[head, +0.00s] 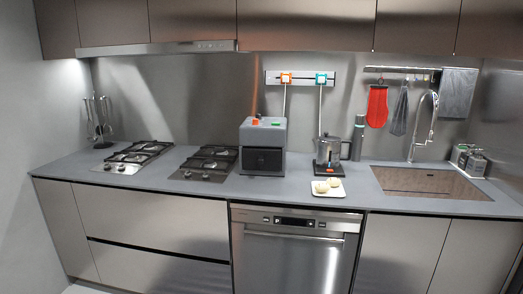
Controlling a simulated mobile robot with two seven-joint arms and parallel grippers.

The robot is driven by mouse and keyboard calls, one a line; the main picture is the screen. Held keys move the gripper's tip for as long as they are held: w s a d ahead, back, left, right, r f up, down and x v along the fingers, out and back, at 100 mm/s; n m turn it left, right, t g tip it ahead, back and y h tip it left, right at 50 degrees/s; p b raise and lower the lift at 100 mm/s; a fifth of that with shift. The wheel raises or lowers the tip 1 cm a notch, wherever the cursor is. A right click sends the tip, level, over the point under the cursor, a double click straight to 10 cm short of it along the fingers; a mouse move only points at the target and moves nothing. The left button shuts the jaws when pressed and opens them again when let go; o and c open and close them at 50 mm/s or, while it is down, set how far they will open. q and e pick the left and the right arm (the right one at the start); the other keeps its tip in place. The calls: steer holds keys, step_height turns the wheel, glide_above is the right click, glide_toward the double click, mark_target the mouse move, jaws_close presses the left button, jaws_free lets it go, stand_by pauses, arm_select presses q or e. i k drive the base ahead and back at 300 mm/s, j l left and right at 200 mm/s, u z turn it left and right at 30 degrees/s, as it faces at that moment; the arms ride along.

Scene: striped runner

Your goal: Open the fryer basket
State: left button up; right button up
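The fryer (263,146) is a grey box-shaped appliance on the counter, left of the kettle. Its dark basket front (264,160) faces me and looks closed, flush with the body. Orange and green parts show on its top. Neither of my grippers is in the head view, and nothing touches the fryer.
The grey counter (196,191) runs along the wall. Two gas hobs stand left of the fryer, one close beside it (206,164). A kettle (328,153) and a white tray (328,189) with pale round items stand to its right. A dishwasher (293,254) is below.

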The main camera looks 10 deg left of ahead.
mark_target(254, 159)
steer(key=i+j+u, duration=0.15)
steer(key=i+j, duration=0.3)
steer(key=j, duration=0.2)
steer(key=i+j+u, duration=0.1)
steer(key=i+j, duration=0.4)
